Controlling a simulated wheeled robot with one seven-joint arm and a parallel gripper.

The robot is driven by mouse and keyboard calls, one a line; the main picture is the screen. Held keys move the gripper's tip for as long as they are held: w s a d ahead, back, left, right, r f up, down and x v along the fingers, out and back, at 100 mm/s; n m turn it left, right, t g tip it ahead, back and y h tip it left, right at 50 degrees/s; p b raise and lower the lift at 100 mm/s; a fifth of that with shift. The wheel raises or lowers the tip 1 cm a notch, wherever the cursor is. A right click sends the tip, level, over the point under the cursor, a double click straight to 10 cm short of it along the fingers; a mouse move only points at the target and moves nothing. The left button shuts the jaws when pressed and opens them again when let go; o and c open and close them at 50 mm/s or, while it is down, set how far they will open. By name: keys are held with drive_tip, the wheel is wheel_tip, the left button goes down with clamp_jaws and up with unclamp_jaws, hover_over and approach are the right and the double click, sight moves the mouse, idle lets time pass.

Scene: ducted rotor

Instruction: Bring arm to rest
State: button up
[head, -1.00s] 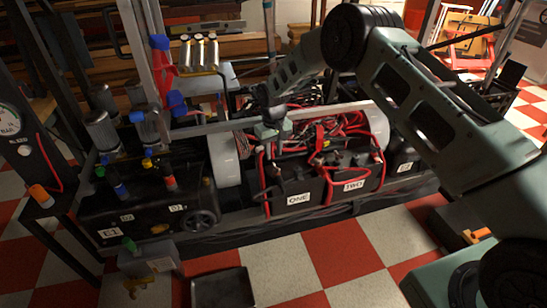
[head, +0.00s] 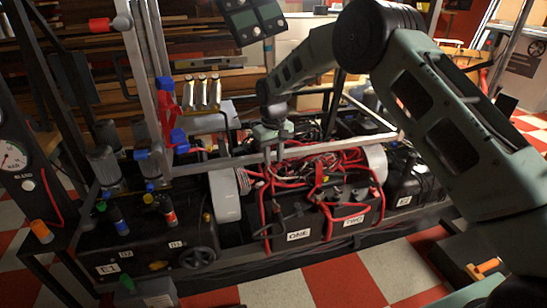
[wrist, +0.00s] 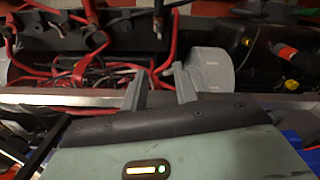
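My arm reaches in from the right in the head view and bends down over the machine frame. My gripper (head: 272,158) hangs just above the long metal rail (head: 335,147), over the bay with red cables (head: 315,165). In the wrist view, the two grey fingers of my gripper (wrist: 161,88) stand apart with a clear gap and nothing held between them. Behind them in that view are the rail (wrist: 65,100), red cables and a pale round drum (wrist: 208,70). Whether the fingers touch the rail cannot be told.
Black boxes labelled ONE (head: 299,236) and TWO (head: 353,221) sit below the cables. Upright posts (head: 140,90) and metal cylinders (head: 203,93) stand left of my gripper. A gauge panel (head: 25,165) is at far left. The checkered floor (head: 345,280) in front is mostly clear.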

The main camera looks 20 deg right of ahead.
idle(0.3)
drive_tip(key=s+a+r+n, duration=0.1)
drive_tip(key=s+a+r, duration=0.3)
drive_tip(key=s, duration=0.3)
drive_tip(key=s+a+r+n+y, duration=0.1)
drive_tip(key=s+a+r, duration=0.25)
drive_tip(key=s, duration=0.45)
drive_tip(key=s+a+r+n, duration=0.1)
drive_tip(key=s+a+r, duration=0.2)
drive_tip(key=s+r, duration=0.3)
drive_tip(key=s+d+n, duration=0.1)
drive_tip(key=s+d, duration=0.1)
drive_tip(key=s, duration=1)
drive_tip(key=s+d+n, duration=0.1)
drive_tip(key=s+d, duration=0.2)
drive_tip(key=s, duration=0.9)
wheel_tip(320, 180, up, 21)
drive_tip(key=p, duration=2.1)
drive_tip(key=shift+a, duration=0.2)
